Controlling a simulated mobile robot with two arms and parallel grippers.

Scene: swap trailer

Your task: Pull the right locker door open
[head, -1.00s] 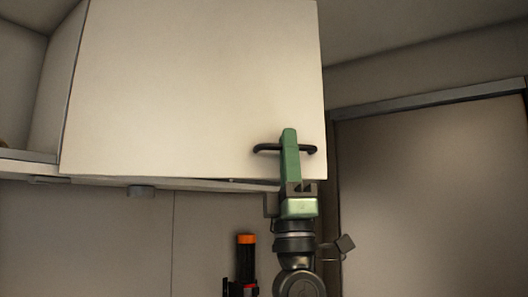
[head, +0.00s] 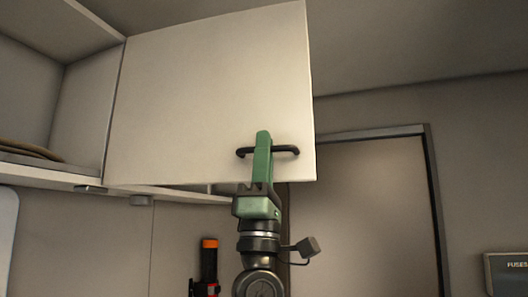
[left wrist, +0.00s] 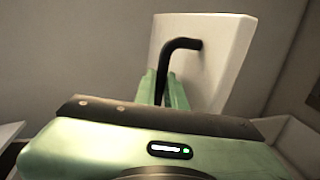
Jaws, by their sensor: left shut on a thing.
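The right locker door (head: 205,90) is a cream panel, standing part open and swung out from the locker on the wall. Its black bar handle (head: 286,150) sits near the lower right corner. My left gripper (head: 262,140) comes from below and is shut on the handle. In the left wrist view, the green fingers (left wrist: 163,88) are around the black handle (left wrist: 181,44), with the door (left wrist: 228,55) behind it. My right gripper is not in view.
The open locker (head: 85,95) at left has a shelf with a brown coiled item (head: 30,149). An orange-topped black torch (head: 209,260) is on the wall below. A framed door (head: 360,210) and a fuses box (head: 505,272) are at right.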

